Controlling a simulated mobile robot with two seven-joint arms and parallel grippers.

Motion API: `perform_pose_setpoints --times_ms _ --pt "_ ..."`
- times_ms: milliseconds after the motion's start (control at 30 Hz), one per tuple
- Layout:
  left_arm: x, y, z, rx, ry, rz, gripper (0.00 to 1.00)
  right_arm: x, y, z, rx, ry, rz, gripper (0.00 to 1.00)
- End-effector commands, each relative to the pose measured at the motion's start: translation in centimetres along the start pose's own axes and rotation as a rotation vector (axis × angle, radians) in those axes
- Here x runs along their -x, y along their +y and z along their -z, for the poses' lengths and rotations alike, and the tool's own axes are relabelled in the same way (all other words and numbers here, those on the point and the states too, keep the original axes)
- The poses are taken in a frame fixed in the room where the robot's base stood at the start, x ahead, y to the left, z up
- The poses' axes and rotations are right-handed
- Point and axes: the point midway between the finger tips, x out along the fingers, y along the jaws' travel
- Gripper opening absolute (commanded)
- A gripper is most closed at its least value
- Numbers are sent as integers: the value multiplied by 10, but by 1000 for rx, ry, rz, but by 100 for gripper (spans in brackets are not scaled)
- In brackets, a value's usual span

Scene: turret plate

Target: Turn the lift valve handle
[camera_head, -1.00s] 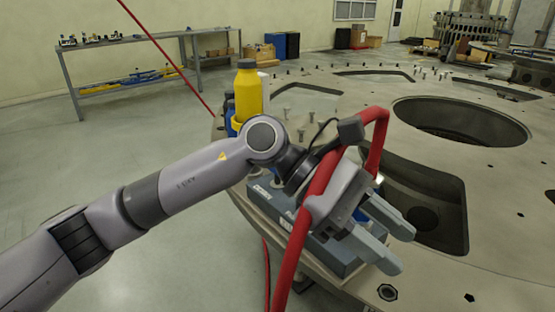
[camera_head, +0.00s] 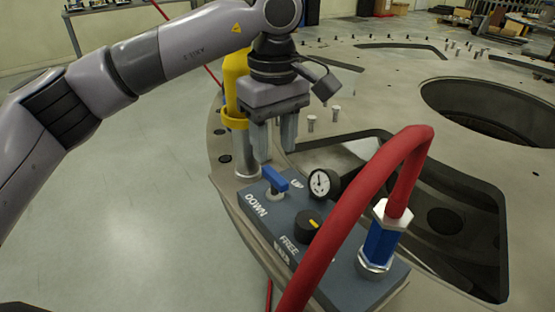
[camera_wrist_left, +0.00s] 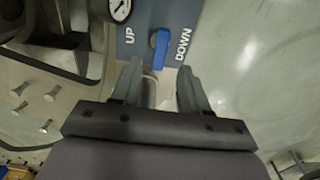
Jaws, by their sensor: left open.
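The lift valve handle (camera_head: 274,179) is a blue lever on a dark blue-grey control box (camera_head: 330,262), between the labels "UP" and "DOWN". My left gripper (camera_head: 276,150) points down just behind the handle, apart from it, with its two fingers spread and empty. In the left wrist view the handle (camera_wrist_left: 160,50) lies beyond the fingertips, roughly between the lines of the two fingers of the gripper (camera_wrist_left: 158,75). My right gripper is not in view.
A pressure gauge (camera_head: 320,183) and a black knob with a yellow mark (camera_head: 308,223) sit beside the handle. A red hose (camera_head: 365,190) arches over the box from a blue fitting (camera_head: 381,243). A yellow bottle (camera_head: 235,85) stands close behind my left gripper.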

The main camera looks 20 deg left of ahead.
Motion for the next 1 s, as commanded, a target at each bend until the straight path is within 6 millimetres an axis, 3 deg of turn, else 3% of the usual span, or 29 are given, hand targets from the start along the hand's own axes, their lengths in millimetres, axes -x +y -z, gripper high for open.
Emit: perform_pose_setpoints --times_ms 300,667,767,800,833,1000 --pt "-46 0 0 1 -2 0 45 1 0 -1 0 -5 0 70" --pt "-54 0 -1 0 -2 -1 45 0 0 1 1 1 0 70" --pt "-54 0 -1 0 -2 -1 19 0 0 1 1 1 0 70" --pt "-54 0 -1 0 -2 -2 6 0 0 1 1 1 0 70" --pt "-54 0 -1 0 -2 -1 0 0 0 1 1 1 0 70" --pt "-54 0 -1 2 -2 -1 0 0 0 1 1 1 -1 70"
